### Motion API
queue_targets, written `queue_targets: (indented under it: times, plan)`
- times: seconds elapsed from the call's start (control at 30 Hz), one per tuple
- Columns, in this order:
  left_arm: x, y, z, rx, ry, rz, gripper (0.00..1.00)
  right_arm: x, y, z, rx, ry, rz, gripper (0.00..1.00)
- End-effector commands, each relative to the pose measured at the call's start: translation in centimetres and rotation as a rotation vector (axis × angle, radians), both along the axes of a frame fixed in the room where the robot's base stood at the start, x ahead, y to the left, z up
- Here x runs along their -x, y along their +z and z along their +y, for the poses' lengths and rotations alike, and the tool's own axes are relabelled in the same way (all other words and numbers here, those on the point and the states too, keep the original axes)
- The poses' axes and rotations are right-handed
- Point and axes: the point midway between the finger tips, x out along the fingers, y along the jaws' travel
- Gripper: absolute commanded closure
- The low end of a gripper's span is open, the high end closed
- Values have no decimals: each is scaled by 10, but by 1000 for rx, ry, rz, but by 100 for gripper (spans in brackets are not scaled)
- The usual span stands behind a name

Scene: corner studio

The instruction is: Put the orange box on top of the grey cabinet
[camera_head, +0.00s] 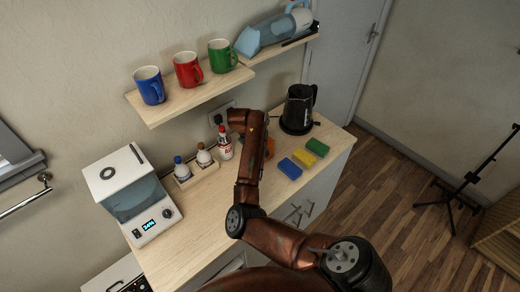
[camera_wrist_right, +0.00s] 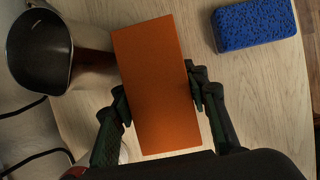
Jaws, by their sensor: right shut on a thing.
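The orange box (camera_wrist_right: 158,85) is between the two fingers of my right gripper (camera_wrist_right: 158,97) in the right wrist view. The fingers are shut on its long sides. In the head view only a small orange part (camera_head: 270,148) shows beside my right arm, over the wooden counter. My right gripper is mostly hidden there behind the arm. I cannot tell whether the box touches the counter. Pale grey cabinet fronts (camera_head: 318,195) with handles show under the counter; I cannot tell if this is the grey cabinet. My left gripper is not in view.
Blue (camera_head: 290,168), yellow (camera_head: 304,158) and green (camera_head: 317,146) sponges lie right of the arm. A black kettle (camera_head: 298,108) stands behind. Bottles (camera_head: 204,155) and a white appliance (camera_head: 130,190) stand left. A shelf with mugs (camera_head: 187,70) hangs above.

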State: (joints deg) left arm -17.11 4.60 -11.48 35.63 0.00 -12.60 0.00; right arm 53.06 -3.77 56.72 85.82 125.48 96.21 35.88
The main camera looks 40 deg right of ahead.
Motion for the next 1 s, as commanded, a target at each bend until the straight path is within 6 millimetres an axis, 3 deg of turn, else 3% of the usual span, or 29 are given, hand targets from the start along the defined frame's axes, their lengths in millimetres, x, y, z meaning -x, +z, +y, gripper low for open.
queue_targets:
  times: [0.17,0.2,0.4,0.73,1.0]
  plan:
    - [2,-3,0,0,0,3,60,0,-4,0,-1,0,0,88]
    - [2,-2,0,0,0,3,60,0,-4,0,-1,1,1,56]
    - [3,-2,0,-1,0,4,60,0,-3,0,-1,1,1,42]
    - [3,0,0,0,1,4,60,0,0,0,0,0,0,41]
    - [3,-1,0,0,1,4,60,0,36,15,1,1,-3,41]
